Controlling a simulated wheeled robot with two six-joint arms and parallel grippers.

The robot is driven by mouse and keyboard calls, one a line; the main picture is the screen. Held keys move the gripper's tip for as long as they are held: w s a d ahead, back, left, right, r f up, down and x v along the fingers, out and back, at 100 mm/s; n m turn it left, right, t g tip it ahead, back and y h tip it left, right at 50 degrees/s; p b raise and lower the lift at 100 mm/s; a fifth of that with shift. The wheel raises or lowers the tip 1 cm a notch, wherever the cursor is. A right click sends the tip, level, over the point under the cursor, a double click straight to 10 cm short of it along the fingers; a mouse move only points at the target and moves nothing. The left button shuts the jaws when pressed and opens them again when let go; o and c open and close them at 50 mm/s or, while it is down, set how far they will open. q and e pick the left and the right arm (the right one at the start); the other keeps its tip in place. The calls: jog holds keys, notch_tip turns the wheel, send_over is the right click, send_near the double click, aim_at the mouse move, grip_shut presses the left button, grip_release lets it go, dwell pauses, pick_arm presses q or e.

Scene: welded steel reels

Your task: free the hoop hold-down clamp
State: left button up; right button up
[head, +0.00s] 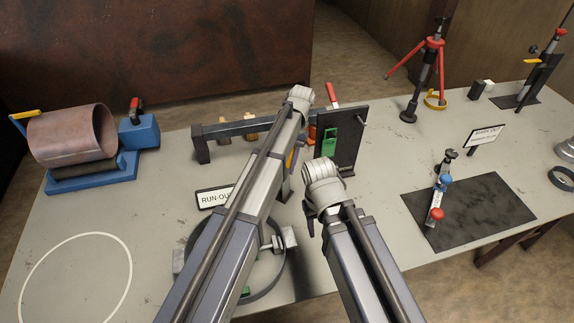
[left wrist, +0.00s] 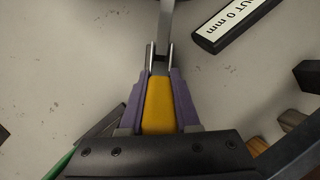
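In the left wrist view, my left gripper (left wrist: 161,58) has its purple fingers close along both sides of a yellow handle (left wrist: 158,105). A narrow steel strip (left wrist: 166,18) runs on from between its fingertips. In the head view this gripper is mostly hidden behind my arm; only a bit of yellow and purple shows. A dark steel hoop (head: 281,277) lies on the bench, partly covered by my left arm, with a bolted clamp fitting (head: 288,237) at its right side. I cannot tell how the yellow handle joins the clamp. My right gripper (head: 311,224) hangs near the hoop, its fingertips unclear.
A black upright plate (head: 352,140) with a green part stands behind my arms. A run-out sign (head: 213,197) stands left of my arm; it also shows in the left wrist view (left wrist: 232,24). A blue roller stand (head: 95,180) is left, a dark mat (head: 490,205) right.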

pick_arm(q)
jog(key=o, duration=0.4)
jog(key=shift+r, duration=0.1)
jog(key=p+v, duration=0.7)
jog(key=shift+w+r, duration=0.15)
jog(key=shift+r, duration=0.15)
